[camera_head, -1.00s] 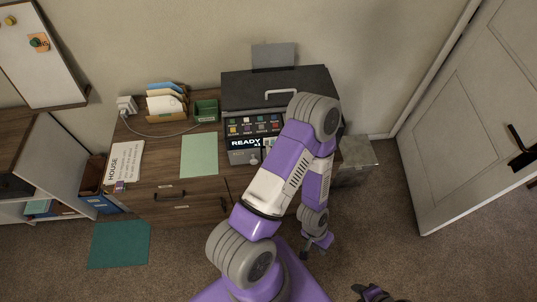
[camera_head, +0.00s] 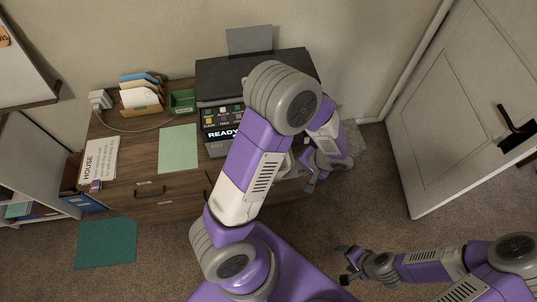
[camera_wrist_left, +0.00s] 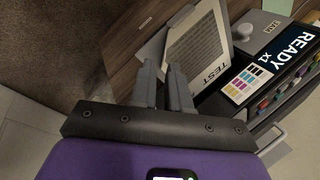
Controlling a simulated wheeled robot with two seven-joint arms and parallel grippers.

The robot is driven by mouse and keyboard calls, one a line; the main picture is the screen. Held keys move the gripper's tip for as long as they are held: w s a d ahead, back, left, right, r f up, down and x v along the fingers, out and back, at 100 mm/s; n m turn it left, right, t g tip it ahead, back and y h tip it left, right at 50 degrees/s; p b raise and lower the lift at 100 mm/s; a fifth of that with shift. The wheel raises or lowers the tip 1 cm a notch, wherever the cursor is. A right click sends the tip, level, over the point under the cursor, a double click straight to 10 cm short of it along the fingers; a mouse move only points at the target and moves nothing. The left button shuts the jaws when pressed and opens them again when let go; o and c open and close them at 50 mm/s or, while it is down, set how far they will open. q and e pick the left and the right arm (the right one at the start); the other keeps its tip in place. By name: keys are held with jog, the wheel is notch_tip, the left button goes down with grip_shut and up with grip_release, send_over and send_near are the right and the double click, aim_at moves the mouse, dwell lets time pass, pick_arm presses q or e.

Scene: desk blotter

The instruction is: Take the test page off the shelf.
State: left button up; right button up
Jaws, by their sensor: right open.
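The test page (camera_wrist_left: 198,52), a white sheet with a grey printed block and the word TEST, lies on the pale shelf (camera_wrist_left: 152,50) at the front of the printer in the left wrist view. My left gripper (camera_wrist_left: 163,68) has its two fingers a little apart, with nothing seen held between them. Its fingertips are close to the near edge of the shelf and page; I cannot tell if they touch. In the head view my left gripper (camera_head: 312,184) is beside the printer's front right, and my arm hides most of the page. My right gripper (camera_head: 346,266) is open and empty, low over the floor.
The black printer (camera_head: 222,80) shows READY and stands on the wooden desk (camera_head: 135,150). A green blotter sheet (camera_head: 178,148), a HOUSE card (camera_head: 99,160), a file holder (camera_head: 140,97) and a green box (camera_head: 182,101) are to its left. A door (camera_head: 460,110) is at right.

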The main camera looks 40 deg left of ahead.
aim_at(290, 174)
pick_arm(q)
jog(key=x, duration=0.2)
jog(key=b+x, duration=0.1)
jog(key=x, duration=0.1)
jog(key=w+x, duration=0.1)
jog(key=x, duration=0.2)
jog(key=shift+a+r, duration=0.15)
jog(key=shift+a, duration=0.25)
grip_shut()
